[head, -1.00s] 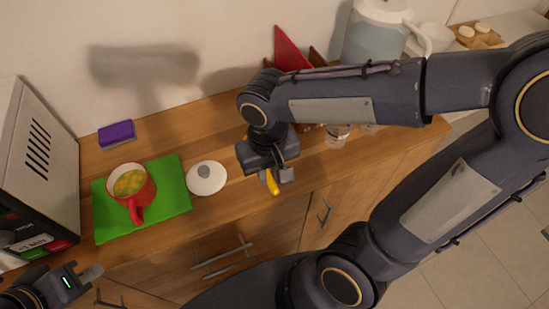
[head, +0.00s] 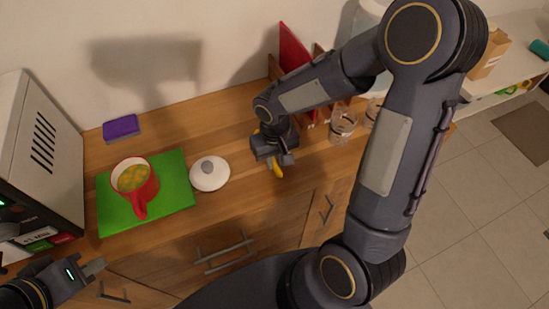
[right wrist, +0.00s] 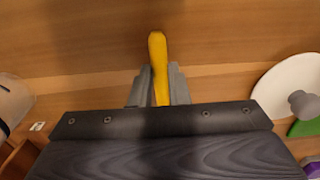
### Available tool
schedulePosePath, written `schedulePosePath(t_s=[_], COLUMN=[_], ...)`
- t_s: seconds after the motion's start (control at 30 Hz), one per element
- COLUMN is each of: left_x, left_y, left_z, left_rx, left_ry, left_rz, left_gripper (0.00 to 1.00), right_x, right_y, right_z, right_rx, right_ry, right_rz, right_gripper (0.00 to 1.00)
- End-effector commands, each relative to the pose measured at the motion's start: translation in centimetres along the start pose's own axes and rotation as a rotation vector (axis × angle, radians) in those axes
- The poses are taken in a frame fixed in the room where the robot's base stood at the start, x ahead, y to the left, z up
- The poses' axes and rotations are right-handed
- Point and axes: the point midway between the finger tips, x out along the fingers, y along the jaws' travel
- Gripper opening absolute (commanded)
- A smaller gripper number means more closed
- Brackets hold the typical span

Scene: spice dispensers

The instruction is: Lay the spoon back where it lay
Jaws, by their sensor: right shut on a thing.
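The spoon shows as a yellow handle (head: 278,171) at the right gripper in the head view. In the right wrist view the yellow handle (right wrist: 157,45) stands out between the two fingers, and its other end is hidden. My right gripper (right wrist: 158,75) is shut on it, over the wooden counter (head: 245,200) near its front edge. I cannot tell whether the spoon touches the counter. My left gripper (head: 92,268) is at the lower left, away from the spoon; its finger opening is unclear.
A red mug (head: 138,190) with yellowish contents stands on a green board (head: 178,185). A white lid (head: 210,174) lies between board and right gripper. A purple sponge (head: 121,128) lies behind the board. Glass jars (head: 342,126) and a red board (head: 293,48) stand right of and behind the gripper.

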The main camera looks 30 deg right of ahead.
Motion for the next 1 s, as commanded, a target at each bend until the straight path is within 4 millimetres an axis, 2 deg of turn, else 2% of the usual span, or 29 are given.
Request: schedulePosePath(t_s=[0.27,0.3,0.47,0.77,0.87,1.0], left_x=[0.4,0.3,0.2,0.0,-0.1,-0.3], left_y=[-0.2,-0.1,-0.1,0.0,0.1,0.1], left_z=[0.2,0.2,0.1,0.0,-0.1,-0.2], left_rx=[0.0,0.0,0.0,0.0,0.0,0.0], left_ry=[0.0,0.0,0.0,0.0,0.0,0.0], left_rz=[0.0,0.0,0.0,0.0,0.0,0.0], left_gripper=[0.0,0.0,0.0,0.0,0.0,0.0], right_x=[0.4,0.3,0.2,-0.1,-0.8,-3.4], right_y=[0.0,0.0,0.0,0.0,0.0,-0.1], right_z=[0.0,0.0,0.0,0.0,-0.1,-0.1], right_rx=[0.0,0.0,0.0,0.0,0.001,0.0], right_ry=[0.001,0.001,0.0,0.0,0.004,0.007], right_rz=[0.0,0.0,0.0,0.0,0.0,-0.001], right_gripper=[0.0,0.18,0.37,0.37,0.37,0.37])
